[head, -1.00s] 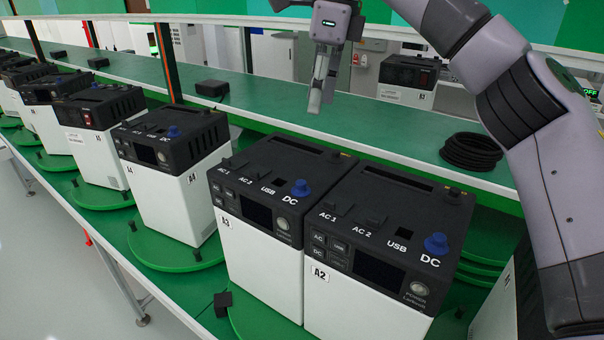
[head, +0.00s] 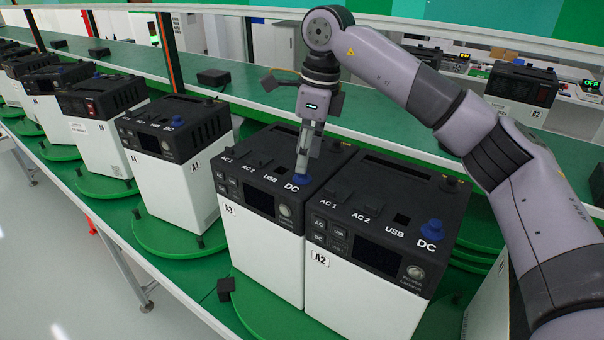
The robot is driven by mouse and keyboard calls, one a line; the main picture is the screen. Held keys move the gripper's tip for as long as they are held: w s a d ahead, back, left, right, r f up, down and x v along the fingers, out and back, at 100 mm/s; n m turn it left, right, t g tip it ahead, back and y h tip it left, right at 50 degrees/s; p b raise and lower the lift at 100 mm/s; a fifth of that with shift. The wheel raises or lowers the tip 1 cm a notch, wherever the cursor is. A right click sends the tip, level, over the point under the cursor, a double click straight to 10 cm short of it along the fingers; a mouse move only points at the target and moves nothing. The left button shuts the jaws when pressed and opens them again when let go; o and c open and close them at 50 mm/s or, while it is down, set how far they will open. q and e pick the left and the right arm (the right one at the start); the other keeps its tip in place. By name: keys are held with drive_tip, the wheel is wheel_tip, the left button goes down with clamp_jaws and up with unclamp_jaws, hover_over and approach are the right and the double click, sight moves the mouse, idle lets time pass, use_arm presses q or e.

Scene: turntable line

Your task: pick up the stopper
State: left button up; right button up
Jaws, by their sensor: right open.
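Blue stoppers sit on the black tops of the power units, beside the DC labels. One is on unit A3 (head: 262,262), a stopper (head: 301,181) partly hidden by my right gripper. Another stopper (head: 432,230) is on unit A2 (head: 345,300), in clear view. A third stopper (head: 178,121) is on unit A4 (head: 178,200). My right gripper (head: 302,166) points down with its fingertips at the A3 stopper. It is open; I cannot tell whether the fingers touch the stopper. My left gripper is not in view.
A green turntable (head: 160,240) bears unit A4, and more units run off to the left. A green shelf (head: 350,110) behind holds a small black box (head: 213,77). Units A3 and A2 stand close together. Another unit (head: 522,90) stands at the back right.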

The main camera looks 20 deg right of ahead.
sight(302, 178)
wheel_tip(302, 178, down, 2)
drive_tip(key=shift+w+a+f+p, duration=0.15)
drive_tip(key=shift+f+p, duration=0.05)
drive_tip(key=shift+p, duration=0.15)
drive_tip(key=shift+f, duration=0.4)
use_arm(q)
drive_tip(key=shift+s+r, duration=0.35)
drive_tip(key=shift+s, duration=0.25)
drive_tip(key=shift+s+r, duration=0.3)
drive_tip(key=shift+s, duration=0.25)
use_arm(e)
drive_tip(key=shift+a, duration=0.1)
drive_tip(key=shift+c, duration=0.2)
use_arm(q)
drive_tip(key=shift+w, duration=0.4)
use_arm(e)
drive_tip(key=c, duration=0.9)
